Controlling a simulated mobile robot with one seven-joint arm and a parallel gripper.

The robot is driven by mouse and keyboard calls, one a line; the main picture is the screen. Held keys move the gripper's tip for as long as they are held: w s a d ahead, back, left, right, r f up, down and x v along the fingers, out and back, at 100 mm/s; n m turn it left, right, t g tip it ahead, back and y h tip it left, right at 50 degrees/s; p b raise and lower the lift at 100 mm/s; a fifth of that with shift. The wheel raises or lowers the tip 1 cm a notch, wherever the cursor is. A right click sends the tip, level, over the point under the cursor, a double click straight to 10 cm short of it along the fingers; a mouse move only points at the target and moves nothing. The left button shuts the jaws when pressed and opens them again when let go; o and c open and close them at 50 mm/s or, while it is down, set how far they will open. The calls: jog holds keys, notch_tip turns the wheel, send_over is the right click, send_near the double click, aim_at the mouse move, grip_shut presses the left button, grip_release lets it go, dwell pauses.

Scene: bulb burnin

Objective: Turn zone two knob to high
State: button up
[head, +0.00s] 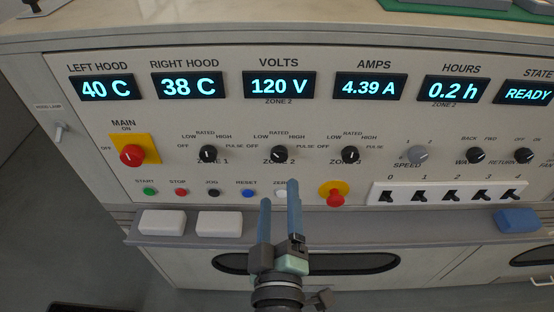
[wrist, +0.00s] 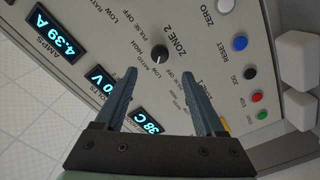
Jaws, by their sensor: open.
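The zone two knob (head: 279,154) is a small round black knob on the pale panel, above the ZONE 2 label. Around it are OFF, LOW, RATED, HIGH and PULSE; its pointer is too small to read surely. It also shows in the wrist view (wrist: 160,53), just beyond and between my fingertips. My gripper (head: 279,192) is open and empty, its two blue-grey fingers pointing at the panel below the knob in the head view. The fingers in the wrist view (wrist: 158,75) stand on either side of the knob's line, apart from it.
The zone one knob (head: 208,153) and zone three knob (head: 351,154) flank it. Push buttons, including blue RESET (head: 248,193), and a red mushroom button (head: 334,195) sit below. A ledge (head: 290,226) juts out underneath, with white blocks (head: 220,223) at left.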

aim_at(278, 157)
jog(key=w, duration=0.9)
jog(key=shift+s, duration=0.1)
grip_shut()
